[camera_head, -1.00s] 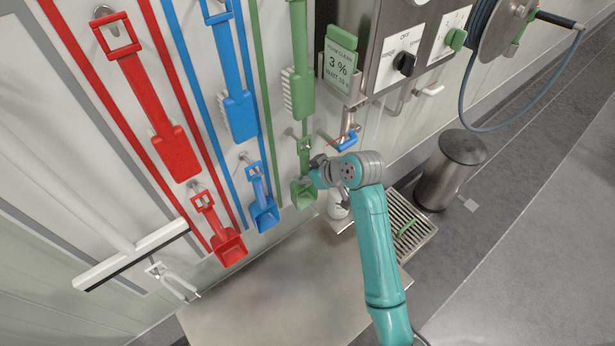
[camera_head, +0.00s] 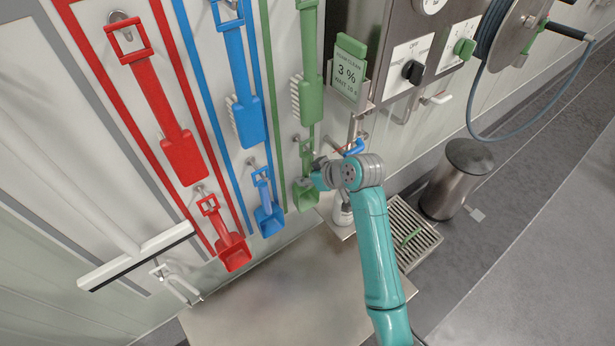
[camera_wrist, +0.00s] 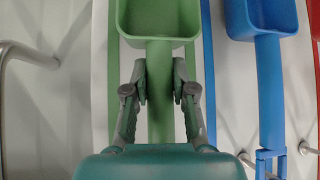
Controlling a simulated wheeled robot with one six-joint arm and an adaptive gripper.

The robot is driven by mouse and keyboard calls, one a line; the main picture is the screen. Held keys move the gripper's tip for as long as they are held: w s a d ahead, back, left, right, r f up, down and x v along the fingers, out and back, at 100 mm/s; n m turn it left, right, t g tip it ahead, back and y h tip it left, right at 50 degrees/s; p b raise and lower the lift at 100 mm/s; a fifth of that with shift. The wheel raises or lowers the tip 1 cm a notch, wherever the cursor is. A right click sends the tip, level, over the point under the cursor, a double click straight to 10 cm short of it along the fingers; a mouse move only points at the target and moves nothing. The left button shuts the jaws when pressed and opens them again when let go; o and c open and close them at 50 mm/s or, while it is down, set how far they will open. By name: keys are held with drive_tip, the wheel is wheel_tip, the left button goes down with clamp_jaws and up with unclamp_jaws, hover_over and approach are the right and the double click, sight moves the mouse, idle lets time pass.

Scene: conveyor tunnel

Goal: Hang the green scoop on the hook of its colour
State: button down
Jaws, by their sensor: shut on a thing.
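The green scoop (camera_head: 305,194) is upright against the wall in the green-outlined column, pan down and handle up. In the wrist view its pan (camera_wrist: 158,18) is at the top and its handle (camera_wrist: 160,85) runs down between my fingers. My gripper (camera_head: 314,177) is shut on the handle just above the pan; the fingers also show in the wrist view (camera_wrist: 160,88). The green hook (camera_head: 296,138) is by the top of the scoop's handle, below the green brush (camera_head: 309,95). I cannot tell whether the handle loop is on the hook.
The blue scoop (camera_head: 268,215) and red scoop (camera_head: 232,249) hang to the left. A steel dispenser panel (camera_head: 405,50) with a blue-handled valve (camera_head: 352,147) is close on the right. A white bottle (camera_head: 342,212) stands below my gripper. A steel bin (camera_head: 455,180) is further right.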

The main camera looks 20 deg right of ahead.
drive_tip(key=shift+f, duration=0.8)
drive_tip(key=c, duration=0.9)
unclamp_jaws()
drive_tip(key=v, duration=1.2)
